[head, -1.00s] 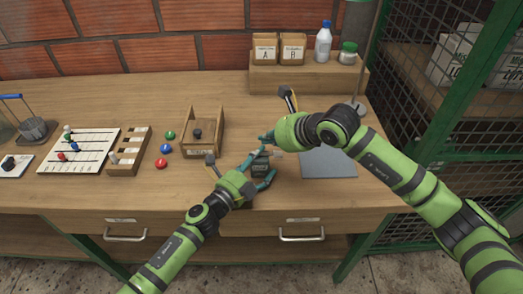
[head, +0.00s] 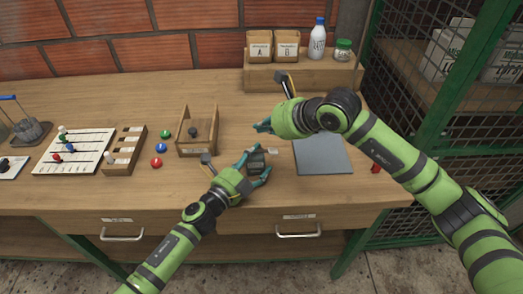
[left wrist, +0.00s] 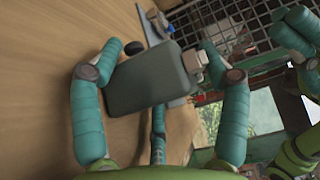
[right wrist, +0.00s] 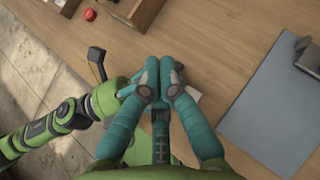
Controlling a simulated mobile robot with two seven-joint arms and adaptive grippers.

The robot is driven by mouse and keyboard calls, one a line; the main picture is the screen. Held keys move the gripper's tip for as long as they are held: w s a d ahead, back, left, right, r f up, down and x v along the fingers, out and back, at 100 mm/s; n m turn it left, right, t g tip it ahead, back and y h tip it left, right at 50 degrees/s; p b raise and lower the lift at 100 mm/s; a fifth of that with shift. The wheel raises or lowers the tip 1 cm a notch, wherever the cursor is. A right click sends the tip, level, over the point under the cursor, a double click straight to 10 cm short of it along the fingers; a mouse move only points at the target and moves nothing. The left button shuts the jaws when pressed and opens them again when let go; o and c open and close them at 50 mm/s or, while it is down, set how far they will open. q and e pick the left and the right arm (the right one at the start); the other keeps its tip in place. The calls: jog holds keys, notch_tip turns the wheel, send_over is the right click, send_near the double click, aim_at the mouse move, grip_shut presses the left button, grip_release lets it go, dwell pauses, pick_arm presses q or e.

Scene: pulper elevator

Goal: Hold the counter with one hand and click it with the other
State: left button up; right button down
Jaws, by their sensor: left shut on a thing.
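The counter (head: 257,160) is a small dark grey block, seen near the front middle of the bench in the head view. My left gripper (head: 256,167) is shut on it, with one finger on each side. In the left wrist view the counter's flat grey body (left wrist: 148,82) sits between the fingers, and a pale square part shows at its right side. My right gripper (head: 263,127) is above and behind the counter, apart from it and empty. In the right wrist view its fingers (right wrist: 161,72) are together and hide most of the counter.
A grey mat (head: 322,157) lies to the right. A wooden box (head: 182,135), coloured balls (head: 161,148), a slotted rack (head: 125,150) and a white bead board (head: 72,150) stand to the left. A wooden shelf (head: 300,76) with bins and bottles is behind. A mesh cage (head: 425,110) bounds the right.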

pick_arm(q)
jog(key=shift+a+f, duration=0.1)
jog(key=shift+f, duration=0.15)
pick_arm(e)
jog(key=s+a+r+n+t+y, duration=0.1)
jog(key=s+a+r+t+y, duration=0.1)
jog(key=s+a+r+y, duration=0.8)
jog(key=w+d+f+m+t+h, duration=0.2)
jog(key=d+f+m+t+h, duration=0.1)
jog(key=d+m+t+h, duration=0.6)
jog(key=s+d+f+m+g+h, duration=0.1)
jog(key=f+h, duration=0.1)
jog(key=f, duration=0.3)
jog(key=s+d+f+m+g+h, duration=0.1)
jog(key=d+f+m+h, duration=0.1)
jog(key=f, duration=0.3)
jog(key=s+d+f+m+g+h, duration=0.1)
jog(key=d+f+g+h, duration=0.1)
jog(key=f, duration=0.3)
jog(key=shift+s+d+m+h, duration=0.2)
jog(key=shift+m+h, duration=0.2)
